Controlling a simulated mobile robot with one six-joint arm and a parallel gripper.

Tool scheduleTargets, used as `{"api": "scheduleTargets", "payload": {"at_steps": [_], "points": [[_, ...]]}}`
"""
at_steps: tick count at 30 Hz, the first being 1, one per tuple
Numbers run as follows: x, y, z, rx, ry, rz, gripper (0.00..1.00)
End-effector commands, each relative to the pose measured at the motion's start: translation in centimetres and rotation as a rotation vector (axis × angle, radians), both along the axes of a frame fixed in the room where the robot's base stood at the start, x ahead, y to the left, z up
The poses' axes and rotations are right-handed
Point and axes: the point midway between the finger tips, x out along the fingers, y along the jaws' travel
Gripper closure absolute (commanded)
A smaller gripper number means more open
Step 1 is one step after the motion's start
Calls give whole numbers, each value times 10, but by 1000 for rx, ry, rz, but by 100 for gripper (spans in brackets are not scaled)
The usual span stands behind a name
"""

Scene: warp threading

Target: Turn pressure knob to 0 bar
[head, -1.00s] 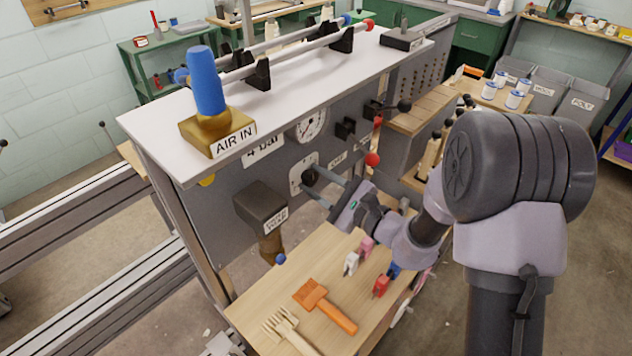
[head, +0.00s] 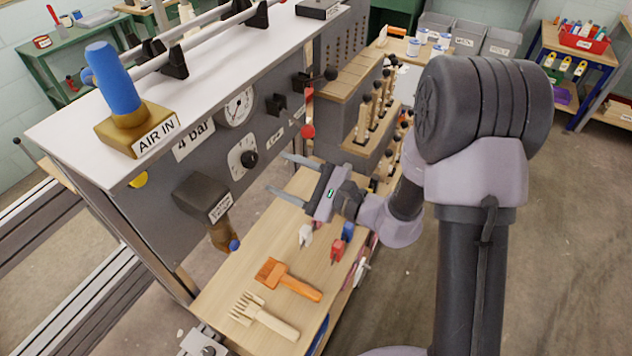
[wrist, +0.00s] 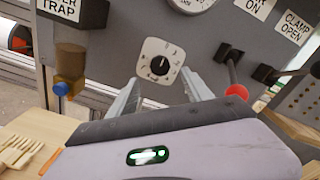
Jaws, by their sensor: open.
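The pressure knob (head: 250,158) is a small black knob on a white square dial plate (head: 236,164), set in the grey panel below the pressure gauge (head: 238,106). In the wrist view the knob (wrist: 160,65) faces me on its plate, with a light pointer mark near its top. My gripper (head: 281,176) is open and empty. Its two fingers point toward the panel and stand apart from the knob, to its right in the head view. In the wrist view the fingertips (wrist: 165,84) lie either side of the plate's lower part. The scale numbers are too small to read.
A water trap (head: 208,205) juts from the panel on the left. A red-tipped lever (head: 308,130) and a black-knobbed lever (head: 330,74) stick out on the right. The wooden shelf (head: 215,290) below holds an orange brush (head: 287,279), a wooden comb (head: 262,315) and small clips.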

Motion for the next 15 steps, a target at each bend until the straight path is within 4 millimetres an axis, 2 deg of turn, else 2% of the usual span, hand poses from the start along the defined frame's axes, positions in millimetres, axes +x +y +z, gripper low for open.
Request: {"api": "scheduleTargets", "payload": {"at_steps": [3, 6, 10, 15], "points": [[-18, -35, 2, 1, 3, -8, 42], [-32, -58, 2, 0, 1, -6, 42], [-44, -77, 1, 0, 0, -4, 42], [-50, -85, 0, -1, -1, 0, 42]]}}
